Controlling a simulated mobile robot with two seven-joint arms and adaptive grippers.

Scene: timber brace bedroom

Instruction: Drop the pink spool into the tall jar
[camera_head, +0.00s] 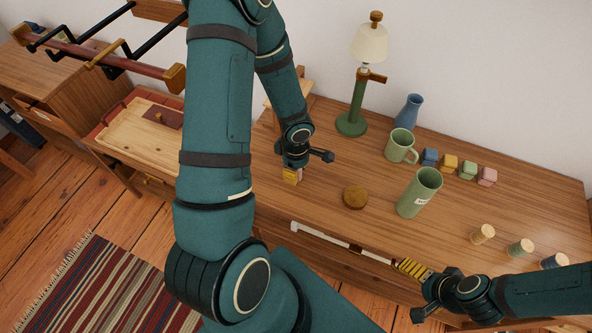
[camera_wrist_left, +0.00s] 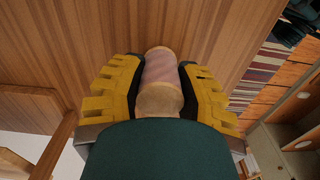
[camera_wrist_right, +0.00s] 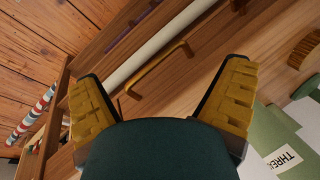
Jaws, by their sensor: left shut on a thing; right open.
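The pink spool (camera_wrist_left: 160,72) has pale wooden ends and is clamped between the yellow fingers of my left gripper (camera_wrist_left: 158,95). In the head view my left gripper (camera_head: 292,176) is low over the left part of the desk, left of the jar; the spool is mostly hidden there. The tall jar (camera_head: 418,196) is a green upright cylinder, open at the top, with a white label; part of it shows in the right wrist view (camera_wrist_right: 270,140). My right gripper (camera_head: 412,268) is open and empty at the desk's front edge, below the jar; it also shows in the right wrist view (camera_wrist_right: 165,95).
A round brown object (camera_head: 355,196) lies between my left gripper and the jar. A green mug (camera_head: 399,146), blue vase (camera_head: 408,112) and lamp (camera_head: 351,122) stand behind.

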